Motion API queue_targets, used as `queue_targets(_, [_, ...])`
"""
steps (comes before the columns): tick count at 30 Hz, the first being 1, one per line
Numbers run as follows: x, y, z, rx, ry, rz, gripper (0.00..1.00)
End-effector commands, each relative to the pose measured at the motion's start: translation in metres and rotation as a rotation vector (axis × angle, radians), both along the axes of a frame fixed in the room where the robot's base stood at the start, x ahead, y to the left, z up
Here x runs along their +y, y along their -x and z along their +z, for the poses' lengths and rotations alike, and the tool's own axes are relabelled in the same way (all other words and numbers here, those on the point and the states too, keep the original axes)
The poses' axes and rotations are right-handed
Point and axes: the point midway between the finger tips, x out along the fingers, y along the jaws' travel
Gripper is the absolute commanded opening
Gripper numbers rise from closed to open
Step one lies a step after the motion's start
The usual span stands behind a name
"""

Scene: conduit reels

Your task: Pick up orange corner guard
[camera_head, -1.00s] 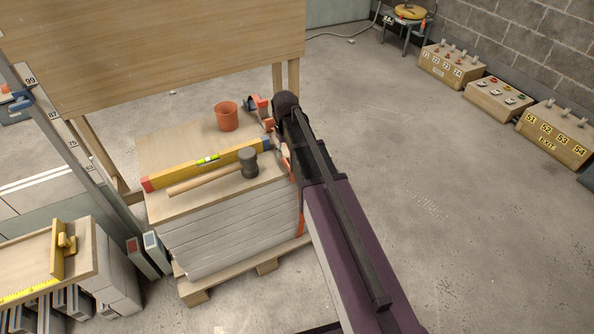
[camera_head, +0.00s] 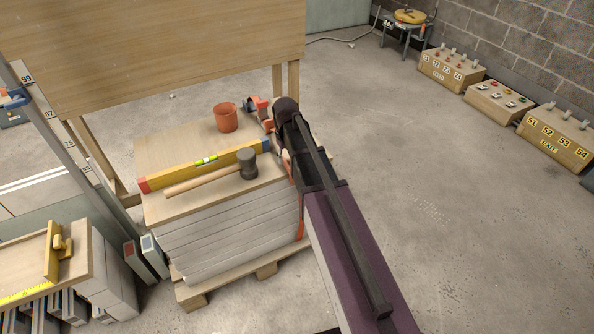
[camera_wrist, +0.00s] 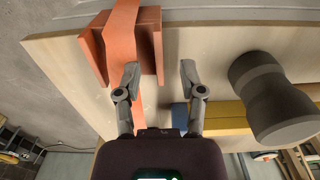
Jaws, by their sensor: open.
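The orange corner guard (camera_wrist: 150,38) shows in the wrist view at the upper left, at the edge of the pale wooden board. An orange band runs from it, with part showing below beside the left finger. My gripper (camera_wrist: 160,72) is open and empty. Its left finger overlaps the guard's lower right part in the picture; its right finger is over bare board. I cannot tell whether the left finger touches the guard. In the head view my arm covers most of the gripper and guard; only bits of orange show beside it.
A mallet (camera_head: 247,163) and a yellow level (camera_head: 190,168) lie on the stack's top board (camera_head: 160,150), right of my gripper in the wrist view. An orange cup (camera_head: 226,118) stands behind them. An orange and grey item (camera_head: 257,104) is at the board's far corner.

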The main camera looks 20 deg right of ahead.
Motion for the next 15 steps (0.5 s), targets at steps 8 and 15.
queue_targets(8, [-0.001,0.0,-0.025,0.0,0.0,0.0,0.51])
queue_targets(15, [-0.001,0.0,-0.034,0.0,0.0,0.0,0.51])
